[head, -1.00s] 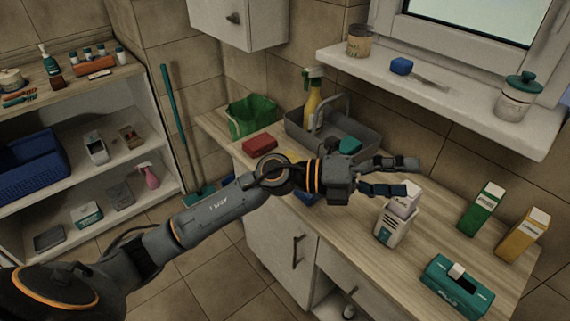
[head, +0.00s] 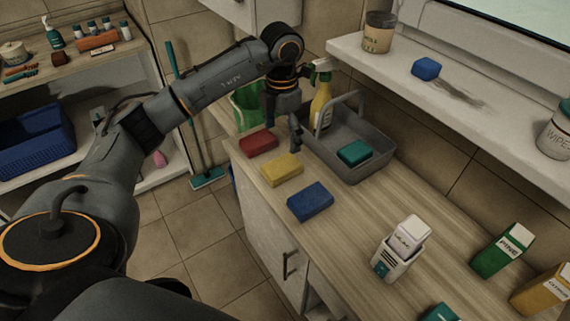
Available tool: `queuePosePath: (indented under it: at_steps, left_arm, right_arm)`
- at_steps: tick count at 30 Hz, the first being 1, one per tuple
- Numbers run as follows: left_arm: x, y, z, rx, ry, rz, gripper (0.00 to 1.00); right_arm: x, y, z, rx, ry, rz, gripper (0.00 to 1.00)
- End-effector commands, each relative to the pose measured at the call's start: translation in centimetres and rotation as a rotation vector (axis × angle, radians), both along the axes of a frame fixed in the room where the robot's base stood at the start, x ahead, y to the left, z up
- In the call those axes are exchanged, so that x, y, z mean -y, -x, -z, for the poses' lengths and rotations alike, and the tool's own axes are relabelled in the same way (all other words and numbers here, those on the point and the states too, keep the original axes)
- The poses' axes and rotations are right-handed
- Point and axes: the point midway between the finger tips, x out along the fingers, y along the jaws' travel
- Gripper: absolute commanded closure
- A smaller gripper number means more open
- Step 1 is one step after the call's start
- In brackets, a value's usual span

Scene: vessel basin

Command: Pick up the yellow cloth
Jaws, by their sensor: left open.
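The yellow cloth (head: 282,170) lies flat on the wooden counter as a folded block. It sits between a red cloth (head: 258,144) and a blue cloth (head: 310,201). My left gripper (head: 284,133) points down with its fingers apart and nothing between them. In the picture it shows just above the yellow cloth, between the red cloth and the grey caddy. It does not cover the yellow cloth, and I cannot tell its exact height. My right gripper is not in view.
The grey caddy (head: 375,168) holds a yellow spray bottle (head: 321,105) and a teal block (head: 355,152). A green bucket (head: 247,108) stands behind my arm. A white box (head: 400,248) and cartons (head: 498,250) stand to the right. The counter between them is clear.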

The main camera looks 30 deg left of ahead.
Motion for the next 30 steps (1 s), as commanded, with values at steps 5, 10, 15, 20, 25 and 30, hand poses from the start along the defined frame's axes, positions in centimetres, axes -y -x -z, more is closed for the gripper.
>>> queuePosePath:
  at_steps: [5,10,15,20,25,30]
  left_arm:
    - [0.1,0.1,3.6,-0.004,0.003,0.000,0.11]
    - [0.1,0.0,5.4,-0.002,0.004,0.002,0.11]
    - [0.1,-0.1,6.6,-0.003,0.003,0.000,0.11]
    - [0.1,-0.3,9.1,-0.004,0.005,0.001,0.11]
    - [0.1,-0.4,10.7,0.000,0.007,0.002,0.11]
    - [0.1,-0.4,10.9,0.002,0.006,0.003,0.11]
  right_arm:
    - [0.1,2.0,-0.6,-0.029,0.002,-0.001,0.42]
    - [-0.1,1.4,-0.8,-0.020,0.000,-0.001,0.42]
    - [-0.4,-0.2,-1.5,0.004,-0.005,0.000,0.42]
    - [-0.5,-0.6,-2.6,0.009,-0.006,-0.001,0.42]
    - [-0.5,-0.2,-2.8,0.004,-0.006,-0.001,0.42]
    - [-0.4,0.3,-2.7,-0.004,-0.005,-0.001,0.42]
